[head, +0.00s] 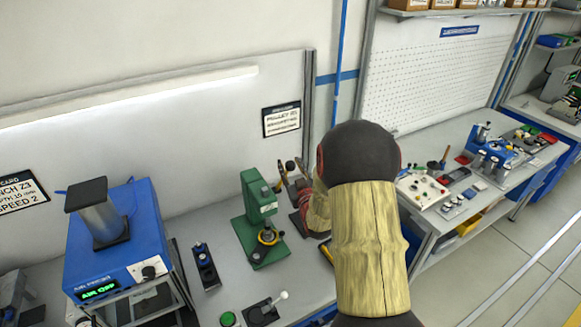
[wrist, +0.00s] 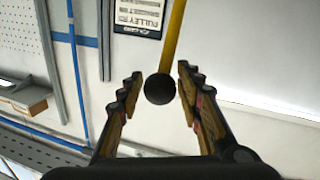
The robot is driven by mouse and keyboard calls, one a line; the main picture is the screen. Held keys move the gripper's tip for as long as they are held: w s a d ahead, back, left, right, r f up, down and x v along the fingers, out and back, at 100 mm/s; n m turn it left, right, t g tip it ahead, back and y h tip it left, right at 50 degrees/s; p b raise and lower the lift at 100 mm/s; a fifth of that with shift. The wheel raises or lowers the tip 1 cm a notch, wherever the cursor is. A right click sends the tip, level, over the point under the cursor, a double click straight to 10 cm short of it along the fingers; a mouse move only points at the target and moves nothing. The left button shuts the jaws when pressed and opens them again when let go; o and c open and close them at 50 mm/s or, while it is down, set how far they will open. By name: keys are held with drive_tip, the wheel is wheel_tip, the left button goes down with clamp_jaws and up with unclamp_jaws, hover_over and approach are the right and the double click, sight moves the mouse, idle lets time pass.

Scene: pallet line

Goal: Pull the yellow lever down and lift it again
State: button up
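In the wrist view the yellow lever (wrist: 174,35) is a straight rod ending in a black ball knob (wrist: 159,89). My gripper (wrist: 159,77) is open, with one finger on each side of the knob and gaps to both. In the head view my gripper (head: 291,173) is beside the top of a green press (head: 260,198) on the bench. A small dark knob shows between the fingers there.
A blue machine (head: 118,240) stands left of the press. A small black switch block (head: 205,265) and a white-handled toggle (head: 268,306) are on the bench nearby. A sign (head: 281,119) hangs on the wall behind. A second bench (head: 430,215) with fixtures is at the right.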

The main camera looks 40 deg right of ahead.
clamp_jaws()
drive_tip(key=shift+f, duration=0.1)
idle(0.6)
